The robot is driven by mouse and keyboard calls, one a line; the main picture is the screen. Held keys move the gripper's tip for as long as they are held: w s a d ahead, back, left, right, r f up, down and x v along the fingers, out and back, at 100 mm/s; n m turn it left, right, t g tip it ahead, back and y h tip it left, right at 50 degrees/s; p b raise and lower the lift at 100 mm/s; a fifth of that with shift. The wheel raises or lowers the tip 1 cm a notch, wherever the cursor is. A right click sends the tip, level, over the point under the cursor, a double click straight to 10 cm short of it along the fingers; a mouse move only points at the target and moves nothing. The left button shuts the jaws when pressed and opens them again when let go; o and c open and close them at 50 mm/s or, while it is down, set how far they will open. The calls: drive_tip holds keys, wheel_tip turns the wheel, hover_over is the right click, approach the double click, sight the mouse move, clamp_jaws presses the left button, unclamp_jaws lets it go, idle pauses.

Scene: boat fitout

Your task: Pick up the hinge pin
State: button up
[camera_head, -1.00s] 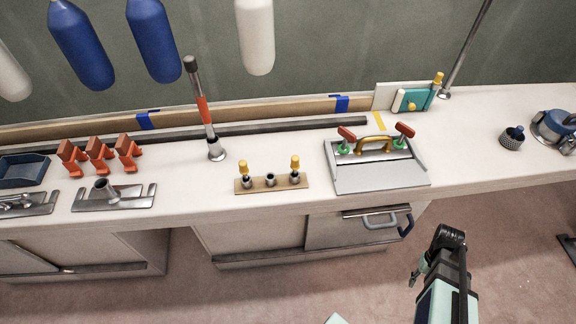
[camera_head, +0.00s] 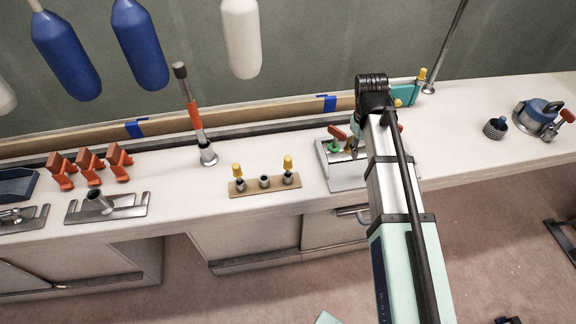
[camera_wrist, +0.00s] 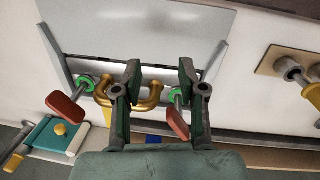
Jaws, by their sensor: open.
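I cannot tell for certain which part is the hinge pin. Two yellow-topped pins (camera_head: 237,172) (camera_head: 288,166) stand in the outer sockets of a small wooden block (camera_head: 251,189); its middle socket looks empty. One yellow top also shows at the right of the wrist view (camera_wrist: 313,95). Another yellow-topped piece (camera_head: 421,74) stands by the teal-and-white plates (camera_head: 404,95) at the back. My gripper (camera_wrist: 160,72) is open and empty above the grey hatch panel (camera_wrist: 140,30). The gold handle (camera_wrist: 154,98) shows between its fingers, apparently below them; contact is unclear.
Two red-handled latches (camera_wrist: 66,108) (camera_wrist: 178,122) with green bases flank the gold handle. Blue and white fenders (camera_head: 140,45) hang behind the bench. Bare bench (camera_head: 455,140) lies right of the panel.

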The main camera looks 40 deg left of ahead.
drive_tip(key=s+a+r+n, duration=0.1)
drive_tip(key=s+a+r, duration=0.55)
drive_tip(key=a, duration=0.25)
drive_tip(key=n+y, duration=0.1)
drive_tip(key=n, duration=0.1)
approach(289, 159)
drive_tip(key=f, duration=0.4)
drive_tip(key=f+p, duration=0.1)
drive_tip(key=f, duration=0.4)
drive_tip(key=shift+w+f, duration=0.2)
drive_tip(key=shift+a+f+p, duration=0.15)
drive_tip(key=shift+f+p, duration=0.25)
drive_tip(key=shift+f, duration=1.1)
drive_tip(key=shift+a+f+p, duration=0.1)
drive_tip(key=shift+f+p, duration=0.25)
drive_tip(key=shift+f, duration=1.2)
clamp_jaws()
